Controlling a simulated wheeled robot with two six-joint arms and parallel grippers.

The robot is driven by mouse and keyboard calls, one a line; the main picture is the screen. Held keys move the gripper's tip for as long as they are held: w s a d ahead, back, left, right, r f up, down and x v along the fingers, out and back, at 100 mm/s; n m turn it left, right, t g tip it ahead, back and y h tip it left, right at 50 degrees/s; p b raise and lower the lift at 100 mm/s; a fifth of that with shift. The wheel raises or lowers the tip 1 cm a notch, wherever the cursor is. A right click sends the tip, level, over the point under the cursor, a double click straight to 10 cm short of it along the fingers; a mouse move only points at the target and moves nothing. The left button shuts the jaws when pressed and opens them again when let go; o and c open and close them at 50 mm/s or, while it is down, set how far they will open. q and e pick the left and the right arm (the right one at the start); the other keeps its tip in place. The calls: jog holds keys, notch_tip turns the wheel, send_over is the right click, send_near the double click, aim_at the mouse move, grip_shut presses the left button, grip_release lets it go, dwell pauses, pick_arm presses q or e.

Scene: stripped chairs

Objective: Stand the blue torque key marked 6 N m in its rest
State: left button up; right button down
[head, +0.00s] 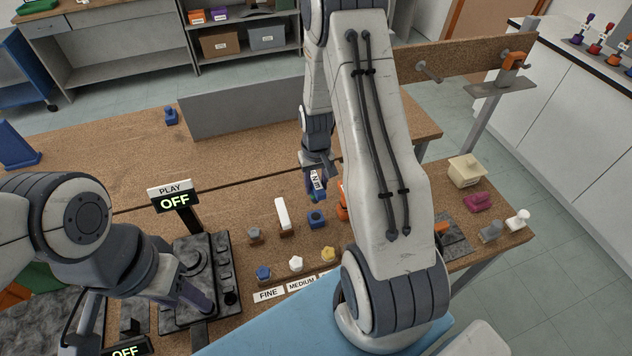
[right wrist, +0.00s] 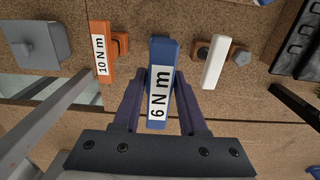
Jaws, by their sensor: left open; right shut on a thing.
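The blue torque key (right wrist: 159,75), labelled 6 N m, is between the fingers of my right gripper (right wrist: 160,108), which is shut on it. In the head view the key (head: 318,192) hangs under my right gripper (head: 314,172), just behind and above a blue block with a dark socket (head: 317,219), which looks like its rest. The key appears clear of the block, though the gap is hard to judge. In the right wrist view the block is hidden behind the key. My left gripper (head: 196,294) is open at the dark control panel (head: 210,265).
An orange key (right wrist: 99,50) marked 10 N m and a white key (right wrist: 214,62) stand either side of the blue one. Several knobs (head: 296,263) stand in front, by the FINE and MEDIUM labels. A sign reading OFF (head: 174,201) rises at left.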

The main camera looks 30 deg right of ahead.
jog(key=shift+s+f, duration=0.15)
jog(key=shift+f, duration=0.15)
jog(key=shift+f+b, duration=2.25)
jog(key=shift+f, duration=0.35)
jog(key=shift+f, duration=0.15)
jog(key=shift+f+b, duration=1.45)
jog(key=shift+f, duration=0.35)
jog(key=shift+c, duration=1.8)
grip_release()
notch_tip(320, 180, up, 9)
jog(key=shift+r+b, duration=0.1)
jog(key=shift+b, duration=0.95)
jog(key=shift+a+r, duration=0.1)
jog(key=shift+r, duration=0.6)
